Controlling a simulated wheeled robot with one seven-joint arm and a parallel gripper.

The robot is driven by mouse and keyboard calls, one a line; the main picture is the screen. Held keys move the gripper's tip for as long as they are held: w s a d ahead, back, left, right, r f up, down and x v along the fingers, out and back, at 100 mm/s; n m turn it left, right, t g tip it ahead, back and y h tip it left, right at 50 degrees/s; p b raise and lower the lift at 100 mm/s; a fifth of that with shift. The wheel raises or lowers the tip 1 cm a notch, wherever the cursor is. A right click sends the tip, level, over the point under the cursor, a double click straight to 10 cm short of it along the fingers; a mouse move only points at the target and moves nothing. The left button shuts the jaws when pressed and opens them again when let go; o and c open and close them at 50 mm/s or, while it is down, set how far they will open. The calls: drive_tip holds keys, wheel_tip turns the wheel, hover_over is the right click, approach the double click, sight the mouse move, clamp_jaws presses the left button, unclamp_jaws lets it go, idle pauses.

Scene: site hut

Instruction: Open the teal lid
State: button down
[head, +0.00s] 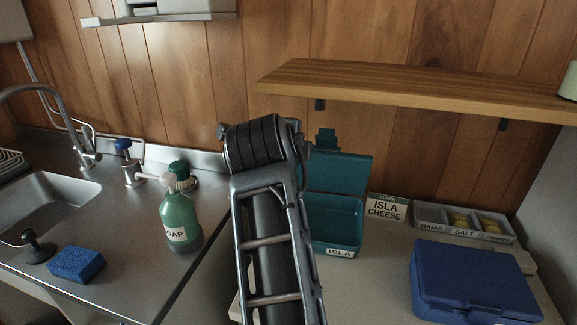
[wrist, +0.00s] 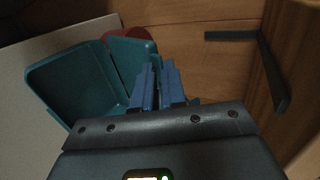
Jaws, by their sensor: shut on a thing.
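The teal lunch box (head: 335,218) stands on the counter with a white ISLA label on its front. Its teal lid (head: 345,173) is swung up, roughly upright at the back of the box, and the inside of the box shows. In the wrist view the box (wrist: 72,82) is at the left and the lid (wrist: 130,58) is beside my gripper (wrist: 158,82). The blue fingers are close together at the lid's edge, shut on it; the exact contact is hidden. In the head view my arm hides the gripper.
An ISLA CHEESE card (head: 387,208) and a grey tray (head: 463,222) of packets stand right of the box. A closed blue box (head: 470,283) is in front of the tray. A wooden shelf (head: 420,88) overhangs the back. A green soap bottle (head: 179,217) stands left of my arm.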

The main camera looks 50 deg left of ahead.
drive_tip(key=shift+w+a+f+g+h+p, duration=0.2)
drive_tip(key=shift+w+a+g+h+p, duration=0.15)
drive_tip(key=shift+w+g, duration=0.15)
drive_tip(key=shift+w+a+f+g+h+p, duration=0.25)
drive_tip(key=shift+w+g+h, duration=0.15)
drive_tip(key=shift+w, duration=0.15)
drive_tip(key=shift+d, duration=0.1)
drive_tip(key=shift+w, duration=0.15)
drive_tip(key=c, duration=1.4)
unclamp_jaws()
drive_tip(key=shift+d, duration=0.1)
drive_tip(key=shift+o, duration=0.6)
drive_tip(key=shift+w+f, duration=0.15)
drive_tip(key=shift+w, duration=0.05)
drive_tip(key=shift+a, duration=0.25)
drive_tip(key=shift+a+r, duration=0.1)
drive_tip(key=shift+r, duration=0.25)
drive_tip(key=shift+s, duration=0.15)
